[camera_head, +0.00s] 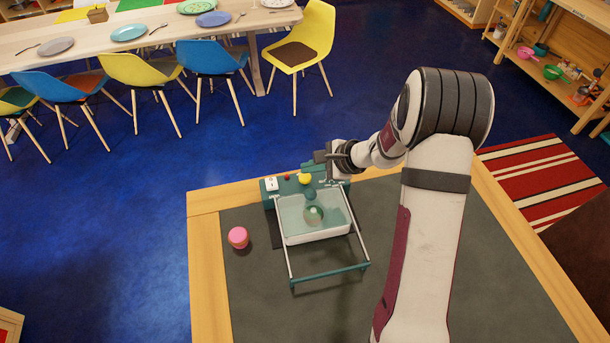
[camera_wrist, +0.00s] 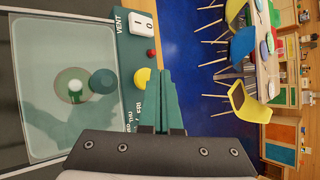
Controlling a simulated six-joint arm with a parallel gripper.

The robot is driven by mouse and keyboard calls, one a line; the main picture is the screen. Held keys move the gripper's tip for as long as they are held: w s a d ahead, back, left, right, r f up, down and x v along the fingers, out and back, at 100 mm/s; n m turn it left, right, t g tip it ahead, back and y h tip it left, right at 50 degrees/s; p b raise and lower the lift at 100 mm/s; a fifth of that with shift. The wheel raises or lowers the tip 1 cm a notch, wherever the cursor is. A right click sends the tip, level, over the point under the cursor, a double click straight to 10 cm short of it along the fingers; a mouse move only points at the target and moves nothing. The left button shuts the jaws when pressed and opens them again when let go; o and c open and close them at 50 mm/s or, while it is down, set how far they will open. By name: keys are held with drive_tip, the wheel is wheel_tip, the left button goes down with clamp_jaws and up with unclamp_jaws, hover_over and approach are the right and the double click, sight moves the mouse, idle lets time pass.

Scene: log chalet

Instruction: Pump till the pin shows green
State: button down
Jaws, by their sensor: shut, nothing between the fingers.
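The teal machine (camera_head: 268,193) stands on the table, with a pale clear-topped chamber (camera_head: 290,222) in front of its panel. In the wrist view, the chamber (camera_wrist: 40,60) shows a small pin (camera_wrist: 75,86), whitish on top and greenish below, beside a dark teal dome (camera_wrist: 102,82). A yellow round button (camera_wrist: 141,78) sits on the panel; it also shows in the head view (camera_head: 305,179). My gripper (camera_wrist: 166,78) is shut and empty, with teal fingers close beside the button. Whether they touch it is unclear. The panel lettering near the fingers is partly hidden.
A white rocker switch (camera_wrist: 142,22) and a red button marked VENT (camera_wrist: 151,53) share the panel. A teal-barred frame (camera_head: 330,274) extends in front of the chamber. A pink cup (camera_head: 238,237) stands to the left. The dark tabletop (camera_head: 265,310) nearer is clear.

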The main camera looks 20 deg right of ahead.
sight(310, 178)
drive_tip(key=shift+f, duration=0.4)
drive_tip(key=shift+f, duration=0.85)
idle(0.9)
drive_tip(key=shift+r, duration=1.25)
drive_tip(key=shift+r, duration=2.5)
